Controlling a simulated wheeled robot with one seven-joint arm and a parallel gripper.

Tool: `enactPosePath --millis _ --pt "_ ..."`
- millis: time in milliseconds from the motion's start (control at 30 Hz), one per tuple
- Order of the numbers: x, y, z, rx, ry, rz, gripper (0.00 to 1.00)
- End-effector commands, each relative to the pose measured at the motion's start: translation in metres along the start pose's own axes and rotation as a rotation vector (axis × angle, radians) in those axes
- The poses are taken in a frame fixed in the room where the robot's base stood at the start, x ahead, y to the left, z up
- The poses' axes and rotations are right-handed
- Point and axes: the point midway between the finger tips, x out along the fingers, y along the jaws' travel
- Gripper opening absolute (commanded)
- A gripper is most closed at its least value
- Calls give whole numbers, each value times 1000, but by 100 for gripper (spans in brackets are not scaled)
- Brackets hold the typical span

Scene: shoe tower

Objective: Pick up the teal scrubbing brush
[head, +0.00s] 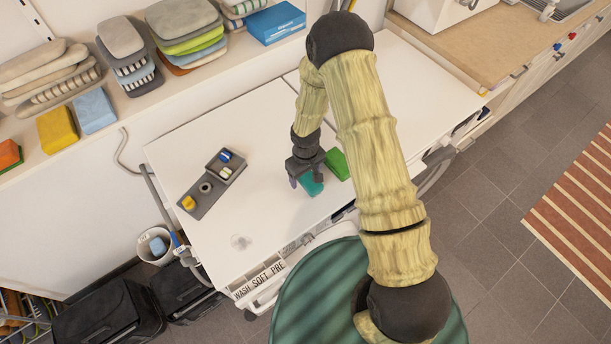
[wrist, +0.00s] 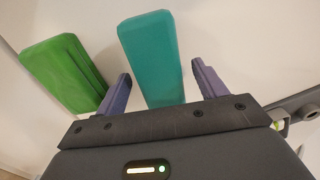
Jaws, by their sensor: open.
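The teal scrubbing brush (head: 311,184) lies on the white machine top, just under my gripper (head: 305,178) in the head view. In the wrist view the teal brush (wrist: 152,58) is a plain block whose near end lies between the two purple fingers of my gripper (wrist: 161,88). The fingers are apart, with a gap to the brush on each side. Bristles cannot be made out. A green block (head: 337,164) lies to the right of the brush in the head view. It shows on the left in the wrist view (wrist: 66,72), close to the left finger.
A dark tray (head: 203,201) with small coloured items lies left of my gripper on the white top (head: 270,125). A clear round object (head: 241,242) sits near the front. The white top's right part is mostly free.

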Motion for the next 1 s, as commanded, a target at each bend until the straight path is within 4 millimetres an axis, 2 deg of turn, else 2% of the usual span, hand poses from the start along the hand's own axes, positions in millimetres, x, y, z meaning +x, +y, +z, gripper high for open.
enactPosePath --millis 500,533,767,867,1000 --pt "1 0 0 0 1 0 71" --pt "1 0 0 0 1 0 69" --pt "1 0 0 0 1 0 24" --pt "1 0 0 0 1 0 17" --pt "0 0 0 0 1 0 17"
